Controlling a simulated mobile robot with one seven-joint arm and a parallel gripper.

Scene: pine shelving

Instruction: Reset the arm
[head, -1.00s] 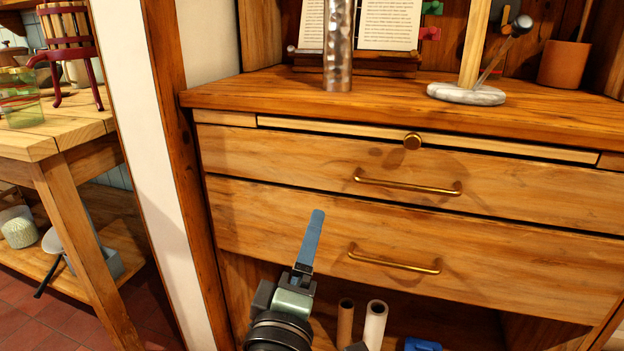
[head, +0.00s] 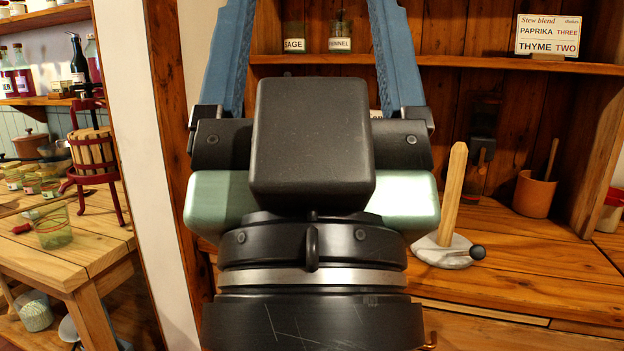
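My gripper (head: 308,60) fills the middle of the head view, raised close to the camera and pointing up and away. Its two blue fingers stand well apart, one at the left and one at the right, and I see nothing held between them. The fingertips run out of the top of the picture. The dark wrist and the pale green gripper body hide much of the counter and the shelf behind.
A wooden counter (head: 540,280) with a paper-towel stand (head: 450,205) and a terracotta pot (head: 534,193) lies at the right. A shelf (head: 470,62) above holds jars and a recipe card (head: 547,35). At the left, a table (head: 80,255) carries a fruit press (head: 92,155).

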